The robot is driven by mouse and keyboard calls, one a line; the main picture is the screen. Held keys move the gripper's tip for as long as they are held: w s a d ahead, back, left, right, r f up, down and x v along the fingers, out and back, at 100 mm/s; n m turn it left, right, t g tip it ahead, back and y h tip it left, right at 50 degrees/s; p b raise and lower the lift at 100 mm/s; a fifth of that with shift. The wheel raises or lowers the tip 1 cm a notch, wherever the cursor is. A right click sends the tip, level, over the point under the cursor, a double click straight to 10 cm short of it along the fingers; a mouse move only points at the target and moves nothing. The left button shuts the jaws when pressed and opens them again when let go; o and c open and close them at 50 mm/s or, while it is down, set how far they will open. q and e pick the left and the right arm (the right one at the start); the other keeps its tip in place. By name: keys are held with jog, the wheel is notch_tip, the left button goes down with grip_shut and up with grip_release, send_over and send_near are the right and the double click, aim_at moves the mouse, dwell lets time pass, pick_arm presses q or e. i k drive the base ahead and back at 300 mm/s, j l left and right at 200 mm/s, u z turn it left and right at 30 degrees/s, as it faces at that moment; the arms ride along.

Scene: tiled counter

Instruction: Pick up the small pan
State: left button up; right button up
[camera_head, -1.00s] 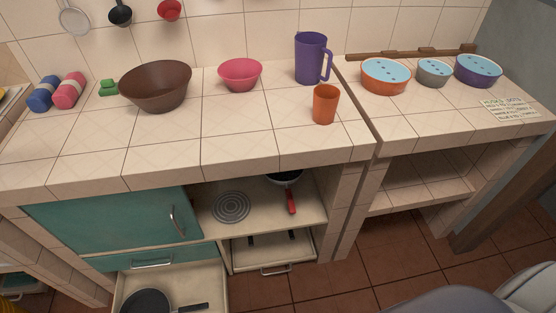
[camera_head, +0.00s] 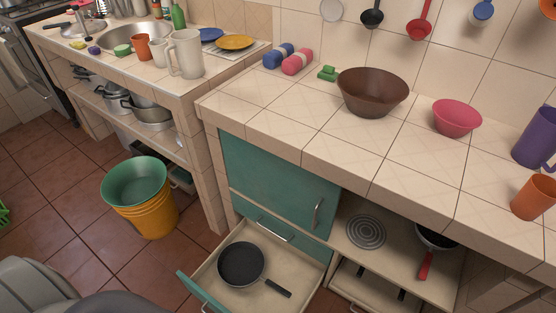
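Two pans are in the head view. A black frying pan (camera_head: 241,264) with a dark handle lies flat in the open lower drawer (camera_head: 306,276), its handle pointing to the lower right. A second pan (camera_head: 432,238) with a red handle (camera_head: 425,266) sits on the shelf under the counter, partly hidden by the counter edge. I cannot tell from their looks alone which one is the small pan. Neither of my grippers shows in this view.
A teal cupboard door (camera_head: 278,184) is shut above the open drawer. A coil mat (camera_head: 366,231) lies on the shelf. Stacked buckets (camera_head: 140,197) stand on the floor to the left. Bowls, cups and jugs stand on the counters. The floor between the buckets and drawer is clear.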

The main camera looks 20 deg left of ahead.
aim_at(433, 239)
jog(key=u, duration=1.15)
jog(key=z, duration=1.9)
